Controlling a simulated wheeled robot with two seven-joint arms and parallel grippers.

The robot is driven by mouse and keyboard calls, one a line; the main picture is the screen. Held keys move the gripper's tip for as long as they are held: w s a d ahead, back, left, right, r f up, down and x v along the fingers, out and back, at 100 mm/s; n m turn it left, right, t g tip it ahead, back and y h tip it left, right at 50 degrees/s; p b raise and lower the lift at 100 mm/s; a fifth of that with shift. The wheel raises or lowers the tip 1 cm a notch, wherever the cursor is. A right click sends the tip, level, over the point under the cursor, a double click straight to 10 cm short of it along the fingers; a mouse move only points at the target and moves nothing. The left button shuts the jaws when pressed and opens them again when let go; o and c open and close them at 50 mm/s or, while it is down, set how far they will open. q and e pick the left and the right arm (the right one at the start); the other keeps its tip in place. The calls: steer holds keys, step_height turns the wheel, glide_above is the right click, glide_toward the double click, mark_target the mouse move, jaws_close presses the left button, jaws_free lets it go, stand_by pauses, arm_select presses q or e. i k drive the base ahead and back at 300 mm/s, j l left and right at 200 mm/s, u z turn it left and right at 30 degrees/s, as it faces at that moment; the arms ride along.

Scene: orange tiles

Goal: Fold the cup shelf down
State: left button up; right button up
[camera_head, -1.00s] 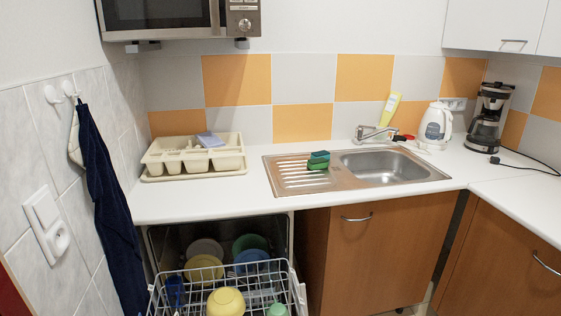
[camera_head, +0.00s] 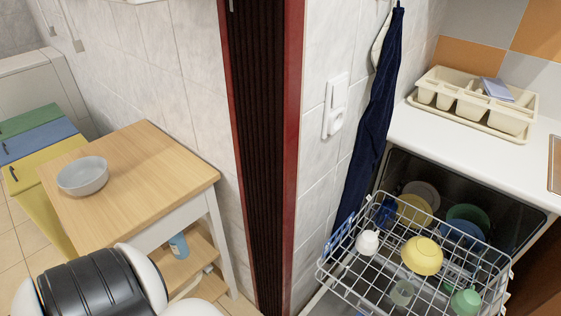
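The dishwasher stands open under the counter at the right, with its wire rack (camera_head: 335,272) pulled out. A white cup (camera_head: 367,243), a yellow bowl (camera_head: 422,256) and a green cup (camera_head: 466,301) are in or on the rack. Plates and a blue cup (camera_head: 387,211) show further back. A black and white part of my own arm shows at the bottom left. Neither gripper is in view.
A wooden side table (camera_head: 150,172) with a grey bowl (camera_head: 83,176) stands left of a red door frame (camera_head: 293,130). A dark blue towel (camera_head: 367,140) hangs beside the dishwasher. A cutlery tray (camera_head: 505,117) sits on the white counter (camera_head: 425,138).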

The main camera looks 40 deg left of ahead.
mark_target(330, 240)
steer(key=u, duration=0.85)
steer(key=k+j+z, duration=0.2)
steer(key=j, duration=0.15)
steer(key=j+z, duration=0.2)
steer(key=j, duration=0.2)
